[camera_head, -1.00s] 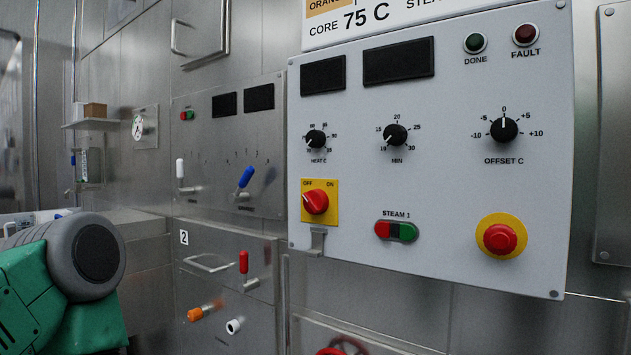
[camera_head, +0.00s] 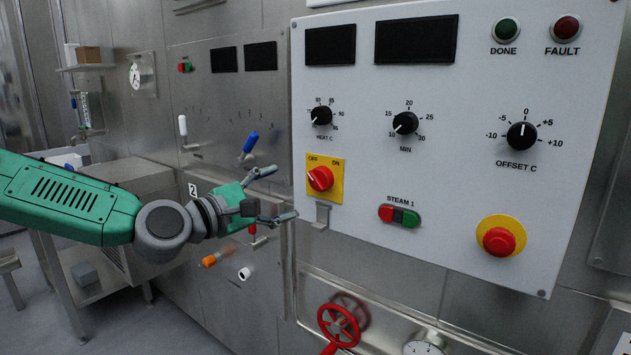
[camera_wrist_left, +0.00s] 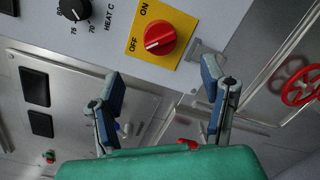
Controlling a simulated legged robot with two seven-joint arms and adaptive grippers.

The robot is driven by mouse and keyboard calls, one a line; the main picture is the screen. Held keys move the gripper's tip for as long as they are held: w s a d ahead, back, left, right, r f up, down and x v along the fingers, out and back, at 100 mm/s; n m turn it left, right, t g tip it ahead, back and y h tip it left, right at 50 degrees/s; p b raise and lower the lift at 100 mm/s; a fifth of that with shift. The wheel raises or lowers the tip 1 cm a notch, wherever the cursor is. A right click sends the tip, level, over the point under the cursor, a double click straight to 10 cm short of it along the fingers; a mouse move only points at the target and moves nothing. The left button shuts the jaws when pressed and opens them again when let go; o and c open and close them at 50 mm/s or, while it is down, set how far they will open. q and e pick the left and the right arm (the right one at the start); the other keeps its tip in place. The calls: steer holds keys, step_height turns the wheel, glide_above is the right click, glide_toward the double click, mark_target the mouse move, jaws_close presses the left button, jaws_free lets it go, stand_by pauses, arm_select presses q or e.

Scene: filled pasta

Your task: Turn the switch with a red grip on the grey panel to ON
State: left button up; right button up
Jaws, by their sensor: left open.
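The switch with a red grip (camera_head: 320,179) sits on a yellow plate marked OFF and ON, at the lower left of the grey panel (camera_head: 455,180). Its pointer is turned toward OFF. My left gripper (camera_head: 276,194) is open and empty, just left of the switch and apart from it. In the left wrist view the red grip (camera_wrist_left: 160,38) is ahead of the open fingers (camera_wrist_left: 167,92), beyond their tips. My right gripper is in neither view.
A metal bracket (camera_head: 322,215) hangs just below the switch. The STEAM 1 buttons (camera_head: 400,215), a red emergency button (camera_head: 498,240) and black dials (camera_head: 405,123) share the panel. A red valve wheel (camera_head: 339,325) is below. Blue (camera_head: 250,143) and white levers are behind my gripper.

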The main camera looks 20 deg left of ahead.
mark_target(313, 182)
arm_select(q)
steer(key=x, duration=1)
steer(key=shift+d+b, duration=0.15)
steer(key=shift+b, duration=0.25)
steer(key=c, duration=1.2)
